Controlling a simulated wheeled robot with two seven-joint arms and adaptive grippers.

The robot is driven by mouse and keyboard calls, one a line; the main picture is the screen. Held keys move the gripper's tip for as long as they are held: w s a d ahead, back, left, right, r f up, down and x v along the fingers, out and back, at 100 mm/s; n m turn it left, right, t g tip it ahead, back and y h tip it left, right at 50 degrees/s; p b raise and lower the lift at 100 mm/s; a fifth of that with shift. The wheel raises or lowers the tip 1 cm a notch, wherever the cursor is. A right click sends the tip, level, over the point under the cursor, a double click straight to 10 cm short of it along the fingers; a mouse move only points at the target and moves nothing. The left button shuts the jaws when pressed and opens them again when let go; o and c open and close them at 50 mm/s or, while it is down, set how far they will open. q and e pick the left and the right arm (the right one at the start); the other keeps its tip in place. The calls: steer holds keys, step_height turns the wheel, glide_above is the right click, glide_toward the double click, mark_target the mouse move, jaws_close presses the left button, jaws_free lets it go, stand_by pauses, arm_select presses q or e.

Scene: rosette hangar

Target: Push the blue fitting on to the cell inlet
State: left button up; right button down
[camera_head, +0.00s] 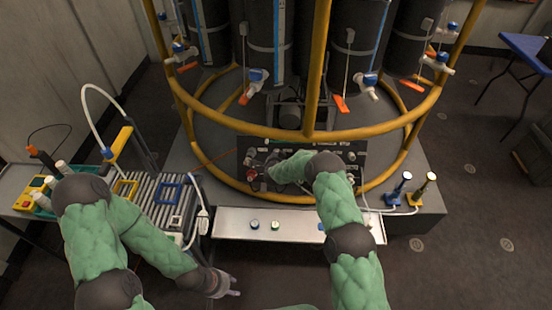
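A blue fitting (396,190) stands upright on the right of the dark base, beside a similar yellow one (424,189); white hoses run near them. Valves with blue parts sit around the black cylinders, such as one at the centre (257,77) and one to its right (370,80); I cannot tell which is the cell inlet. My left gripper (234,287) is low in front of the white tray, empty, its fingers seeming apart. My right gripper (272,165) is over the black control panel (325,150), left of the blue fitting and apart from it; its fingers are too small to read.
A yellow ring frame (290,132) surrounds the cylinders. A white tray (290,218) with small caps lies along the front. A ribbed case (155,195) and a side table with tools (40,190) stand left. A blue table (525,45) stands far right. Floor is clear at lower right.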

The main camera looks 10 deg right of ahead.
stand_by(0.3)
steer(key=c, duration=1)
jaws_free()
steer(key=v, duration=1.2)
